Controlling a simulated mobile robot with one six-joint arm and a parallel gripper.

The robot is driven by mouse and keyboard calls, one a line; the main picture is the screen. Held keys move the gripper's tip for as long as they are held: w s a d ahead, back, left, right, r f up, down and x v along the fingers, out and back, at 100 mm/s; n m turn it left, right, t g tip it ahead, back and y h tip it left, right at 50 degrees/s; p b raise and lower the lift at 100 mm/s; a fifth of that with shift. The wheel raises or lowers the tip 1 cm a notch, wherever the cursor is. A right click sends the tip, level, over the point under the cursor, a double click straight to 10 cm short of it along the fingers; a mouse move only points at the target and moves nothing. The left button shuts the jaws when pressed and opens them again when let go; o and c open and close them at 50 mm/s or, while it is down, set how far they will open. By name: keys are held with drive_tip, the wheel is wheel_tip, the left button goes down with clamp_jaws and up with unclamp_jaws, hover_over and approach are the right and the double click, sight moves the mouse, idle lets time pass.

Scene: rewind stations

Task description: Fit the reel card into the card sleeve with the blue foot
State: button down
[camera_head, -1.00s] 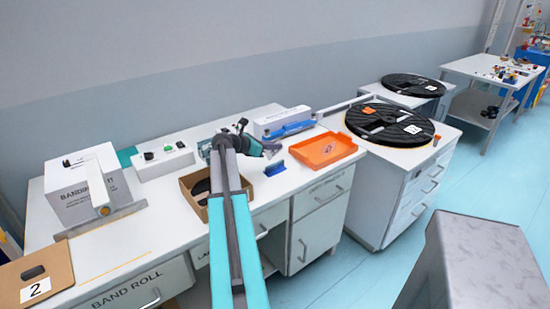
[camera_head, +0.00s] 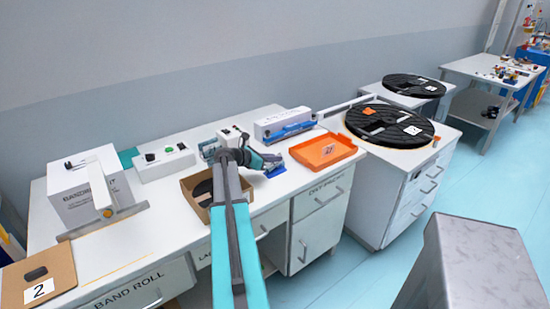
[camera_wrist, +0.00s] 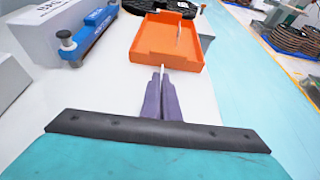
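My gripper (camera_wrist: 161,92) has its dark fingers close together around a thin pale strip (camera_wrist: 162,73), seen edge-on, which looks like the reel card. In the head view my gripper (camera_head: 277,160) hangs low over the bench, just left of the orange tray. A small blue piece (camera_head: 276,173), likely the blue foot of the card sleeve, shows right below the fingers and is partly covered by them. The rest of the sleeve cannot be made out, and the blue piece is not visible in the wrist view. Whether card and sleeve touch cannot be told.
The orange tray (camera_head: 346,151) stands just right of my gripper, with a small marked piece in it. A white box with a blue bar (camera_head: 285,128) stands behind. An open cardboard box (camera_head: 190,186) is to the left. Black reels (camera_head: 372,137) lie on the right-hand cabinet.

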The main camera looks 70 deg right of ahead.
drive_tip(key=shift+f, duration=0.3)
drive_tip(key=c, duration=2.4)
unclamp_jaws()
drive_tip(key=shift+c, duration=0.2)
drive_tip(key=o, duration=0.4)
drive_tip(key=shift+f+b, duration=0.15)
drive_tip(key=shift+b, duration=0.3)
drive_tip(key=b+v, duration=0.2)
drive_tip(key=v, duration=1.2)
drive_tip(key=shift+s, duration=0.3)
drive_tip(key=shift+a, duration=0.1)
